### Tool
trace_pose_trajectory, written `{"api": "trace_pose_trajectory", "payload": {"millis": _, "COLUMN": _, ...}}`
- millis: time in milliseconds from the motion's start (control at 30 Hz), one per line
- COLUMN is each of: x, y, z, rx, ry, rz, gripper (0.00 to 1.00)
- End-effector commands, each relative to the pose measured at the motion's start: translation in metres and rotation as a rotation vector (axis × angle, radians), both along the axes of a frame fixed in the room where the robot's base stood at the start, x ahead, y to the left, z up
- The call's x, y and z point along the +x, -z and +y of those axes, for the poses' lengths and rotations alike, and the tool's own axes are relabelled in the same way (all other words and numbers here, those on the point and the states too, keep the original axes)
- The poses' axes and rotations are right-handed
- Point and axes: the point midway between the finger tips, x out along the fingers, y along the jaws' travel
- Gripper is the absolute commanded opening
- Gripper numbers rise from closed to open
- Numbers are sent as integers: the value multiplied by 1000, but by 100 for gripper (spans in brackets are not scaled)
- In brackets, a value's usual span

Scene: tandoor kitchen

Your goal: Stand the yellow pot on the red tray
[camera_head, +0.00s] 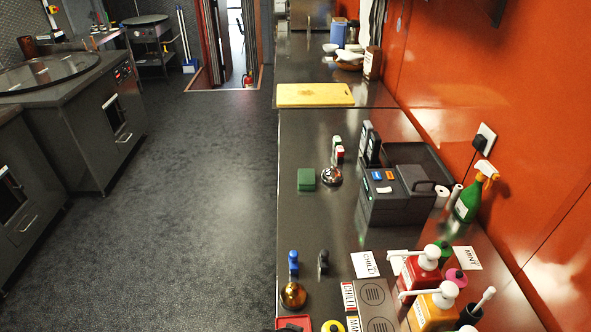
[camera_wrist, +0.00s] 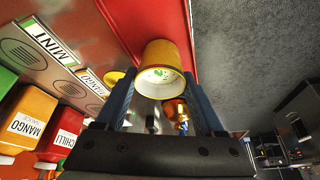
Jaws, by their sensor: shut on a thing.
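The yellow pot (camera_wrist: 152,53) is between the two blue fingers of my gripper (camera_wrist: 160,100) in the wrist view. Its round open end faces the camera and shows a pale inside with green specks. My gripper is shut on the pot. The red tray (camera_wrist: 182,14) shows behind the pot in the wrist view, and the pot covers part of it. I cannot tell whether the pot touches the tray. In the head view, only a corner of the red tray (camera_head: 293,322) shows at the bottom edge, and my gripper is not in view.
A yellow round thing (camera_head: 332,326) lies right of the tray. An amber ball-shaped thing (camera_head: 293,295) stands just behind it. Red (camera_head: 421,277) and orange (camera_head: 434,312) sauce dispensers stand at the right, near a labelled grey panel (camera_head: 374,300). The counter's left edge drops to the floor.

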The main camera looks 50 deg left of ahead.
Motion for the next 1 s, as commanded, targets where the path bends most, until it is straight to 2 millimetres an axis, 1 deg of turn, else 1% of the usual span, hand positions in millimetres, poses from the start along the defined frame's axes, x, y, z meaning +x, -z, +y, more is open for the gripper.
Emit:
{"api": "trace_pose_trajectory", "payload": {"millis": 67, "x": 0, "y": 3, "z": 0, "rx": 1, "ry": 1, "rz": -1, "gripper": 0}}
{"api": "trace_pose_trajectory", "payload": {"millis": 100, "x": 0, "y": 2, "z": 0, "rx": 0, "ry": 0, "rz": 0, "gripper": 78}}
{"api": "trace_pose_trajectory", "payload": {"millis": 167, "x": 0, "y": 2, "z": 0, "rx": 0, "ry": 0, "rz": 0, "gripper": 88}}
{"api": "trace_pose_trajectory", "payload": {"millis": 200, "x": 0, "y": 2, "z": 0, "rx": 0, "ry": 0, "rz": 0, "gripper": 96}}
{"api": "trace_pose_trajectory", "payload": {"millis": 233, "x": 0, "y": 2, "z": 0, "rx": 0, "ry": 0, "rz": 0, "gripper": 100}}
{"api": "trace_pose_trajectory", "payload": {"millis": 467, "x": 0, "y": 1, "z": 0, "rx": 0, "ry": 0, "rz": 0, "gripper": 100}}
{"api": "trace_pose_trajectory", "payload": {"millis": 633, "x": -2, "y": -8, "z": -2, "rx": 0, "ry": 0, "rz": -2, "gripper": 100}}
{"api": "trace_pose_trajectory", "payload": {"millis": 767, "x": -8, "y": -26, "z": -5, "rx": 1, "ry": 1, "rz": -3, "gripper": 100}}
{"api": "trace_pose_trajectory", "payload": {"millis": 1000, "x": -23, "y": -69, "z": -13, "rx": 2, "ry": 1, "rz": -3, "gripper": 100}}
